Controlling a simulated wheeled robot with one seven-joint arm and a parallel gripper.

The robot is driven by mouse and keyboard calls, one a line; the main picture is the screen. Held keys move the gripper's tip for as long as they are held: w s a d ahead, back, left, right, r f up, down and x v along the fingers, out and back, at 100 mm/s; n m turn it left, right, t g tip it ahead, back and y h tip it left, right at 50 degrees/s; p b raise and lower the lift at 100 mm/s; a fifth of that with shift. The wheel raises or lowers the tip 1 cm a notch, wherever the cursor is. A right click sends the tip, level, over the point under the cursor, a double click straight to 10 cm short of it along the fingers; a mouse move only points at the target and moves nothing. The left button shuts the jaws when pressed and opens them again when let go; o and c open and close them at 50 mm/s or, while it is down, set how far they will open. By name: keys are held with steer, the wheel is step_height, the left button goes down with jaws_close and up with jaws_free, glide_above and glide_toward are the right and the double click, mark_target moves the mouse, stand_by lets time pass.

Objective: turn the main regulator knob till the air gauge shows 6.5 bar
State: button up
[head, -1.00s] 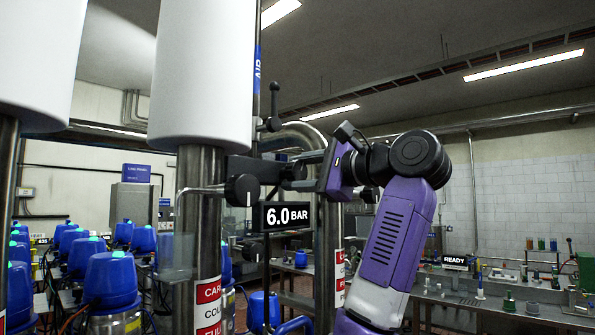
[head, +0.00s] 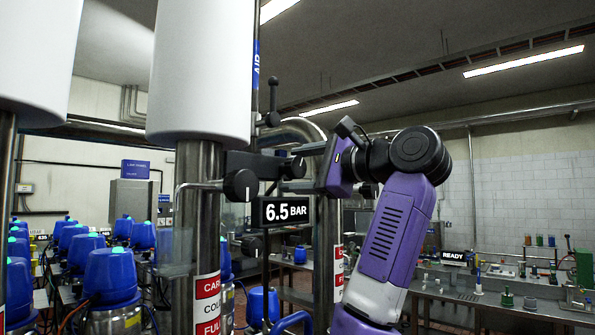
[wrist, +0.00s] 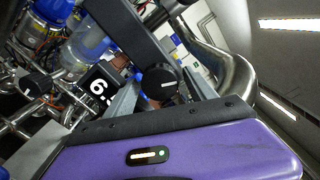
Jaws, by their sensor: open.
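The gauge display (head: 285,211) reads "6.5 BAR" in white on black. It also shows at an angle in the wrist view (wrist: 100,88), partly cut off by other parts. A round black knob with a white mark (wrist: 156,82) lies between my fingers in the wrist view, just beyond the purple gripper body. In the head view the fingers partly hide that knob. Contact with the knob cannot be told.
Another black knob (head: 241,186) stands left of the display, near a steel pipe (head: 198,235) with a white cylinder (head: 200,75) above. A curved steel pipe (head: 325,215) runs close behind my gripper. Blue-capped units (head: 112,277) fill the left; a workbench (head: 480,300) is at right.

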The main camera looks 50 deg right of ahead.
steer(key=s+b, duration=0.2)
steer(key=s, duration=0.5)
steer(key=shift+s+d, duration=0.15)
steer(key=shift+s, duration=0.25)
steer(key=shift+f, duration=0.1)
